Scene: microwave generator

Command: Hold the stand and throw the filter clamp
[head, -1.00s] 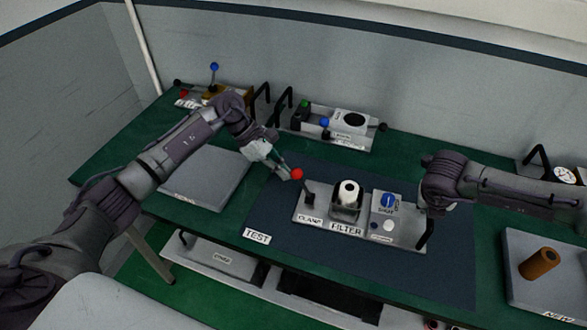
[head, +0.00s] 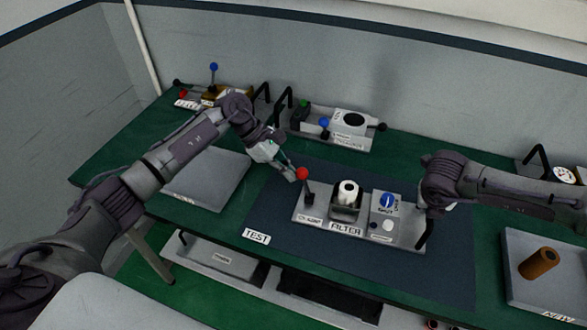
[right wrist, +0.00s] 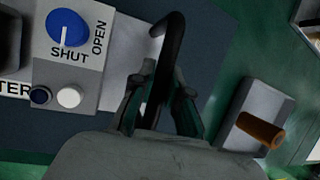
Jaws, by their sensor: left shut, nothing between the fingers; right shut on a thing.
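The filter stand (head: 320,218) sits on the dark blue mat in the middle of the bench, with CLAMP and FILTER labels. A white filter (head: 348,190) stands upright in its dark holder. The clamp lever with a red ball knob (head: 302,174) rises from the stand's left end. My left gripper (head: 292,175) is shut and empty, with its tips just left of the red knob; I cannot tell if they touch. My right gripper (right wrist: 162,105) is shut on the stand's black handle (right wrist: 170,40) at its right end. A blue valve knob (right wrist: 67,29) points toward SHUT.
A grey tray (head: 208,180) lies empty at left. A tray labelled NEW (head: 520,285) at right holds a brown cylinder (head: 539,263). Other devices with handles and levers (head: 350,122) stand along the back. A lower shelf (head: 230,262) lies under the bench.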

